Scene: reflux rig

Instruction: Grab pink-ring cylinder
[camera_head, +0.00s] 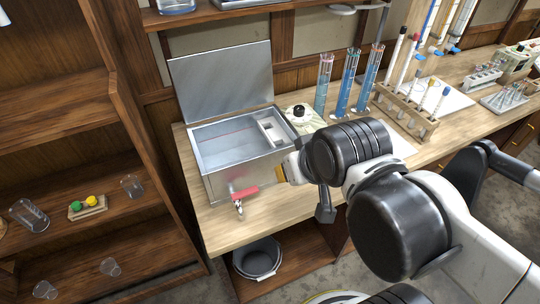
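Three tall clear graduated cylinders with blue liquid stand upright on the bench behind my arm: a left one (323,85), a middle one (348,82) and a right one (370,78). Their ring colours are too small to tell, so I cannot say which has the pink ring. My arm reaches in from the lower right, and its end is in front of the cylinders and apart from them. My gripper's fingers are not clearly visible; a dark part hangs below the arm's wrist, and I cannot tell whether the gripper is open or shut.
A metal bath (240,155) with a raised lid (222,84) and a red-handled tap (241,196) stands left of my arm. A wooden rack (405,112) with tubes is right of the cylinders. A bucket (257,258) sits below. A wooden shelf (62,138) stands at left.

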